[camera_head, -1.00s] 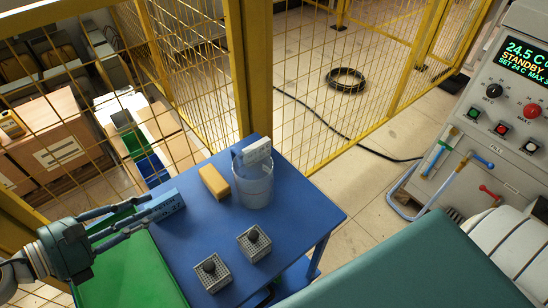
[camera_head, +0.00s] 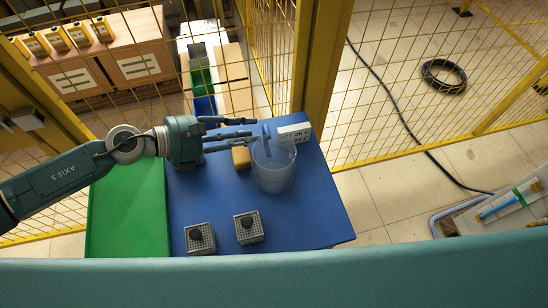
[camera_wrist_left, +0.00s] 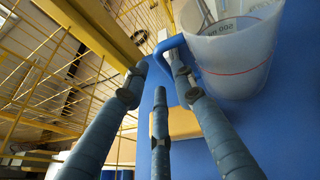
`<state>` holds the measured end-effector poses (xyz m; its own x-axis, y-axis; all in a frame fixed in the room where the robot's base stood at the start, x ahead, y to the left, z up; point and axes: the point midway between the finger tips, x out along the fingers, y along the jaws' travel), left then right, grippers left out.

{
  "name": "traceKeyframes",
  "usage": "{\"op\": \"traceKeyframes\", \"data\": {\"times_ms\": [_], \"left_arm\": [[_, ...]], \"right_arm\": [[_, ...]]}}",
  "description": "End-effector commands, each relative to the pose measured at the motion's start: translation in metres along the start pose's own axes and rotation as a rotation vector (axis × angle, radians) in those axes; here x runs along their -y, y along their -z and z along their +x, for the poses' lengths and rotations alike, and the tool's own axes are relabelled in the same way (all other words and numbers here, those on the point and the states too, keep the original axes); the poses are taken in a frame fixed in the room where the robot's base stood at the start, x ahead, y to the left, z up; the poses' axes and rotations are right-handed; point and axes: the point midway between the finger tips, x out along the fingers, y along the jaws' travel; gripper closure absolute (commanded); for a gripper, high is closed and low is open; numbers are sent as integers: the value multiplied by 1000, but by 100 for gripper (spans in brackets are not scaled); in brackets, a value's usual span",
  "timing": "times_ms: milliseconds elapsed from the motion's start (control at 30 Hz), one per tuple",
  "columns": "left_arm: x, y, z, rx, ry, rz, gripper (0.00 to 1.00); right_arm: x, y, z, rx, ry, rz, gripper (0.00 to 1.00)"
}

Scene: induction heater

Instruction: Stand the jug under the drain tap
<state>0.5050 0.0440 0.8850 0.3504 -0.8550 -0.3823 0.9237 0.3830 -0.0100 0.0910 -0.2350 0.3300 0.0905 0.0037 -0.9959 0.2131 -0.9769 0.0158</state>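The jug (camera_head: 273,172) is a translucent beaker with a blue handle (camera_head: 266,137), standing upright on the blue table (camera_head: 300,215). In the left wrist view the jug (camera_wrist_left: 235,60) fills the upper right and shows a red line and printed marks. My left gripper (camera_head: 248,132) is left of the jug, its fingers pointing right at the handle. In the left wrist view its fingers are spread, with the handle (camera_wrist_left: 171,42) near the fingertips between the two outer ones; I cannot tell whether they touch. The drain tap cannot be made out now. My right gripper is out of view.
A white labelled block (camera_head: 295,132) is behind the jug, and a yellow block (camera_head: 241,156) is on its left. Two grey perforated blocks with dark knobs (camera_head: 200,238) (camera_head: 248,227) stand at the table's front. Yellow mesh fencing (camera_head: 400,95) stands behind.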

Motion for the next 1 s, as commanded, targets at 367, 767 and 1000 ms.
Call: {"op": "traceKeyframes", "data": {"times_ms": [367, 767, 1000], "left_arm": [[2, 6, 45, 2, 1, 0, 74], [2, 9, 55, 0, -1, 1, 82], [2, 8, 55, 1, -1, 0, 100]], "right_arm": [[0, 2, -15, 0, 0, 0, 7], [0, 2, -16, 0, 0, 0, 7], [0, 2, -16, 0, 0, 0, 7]]}}
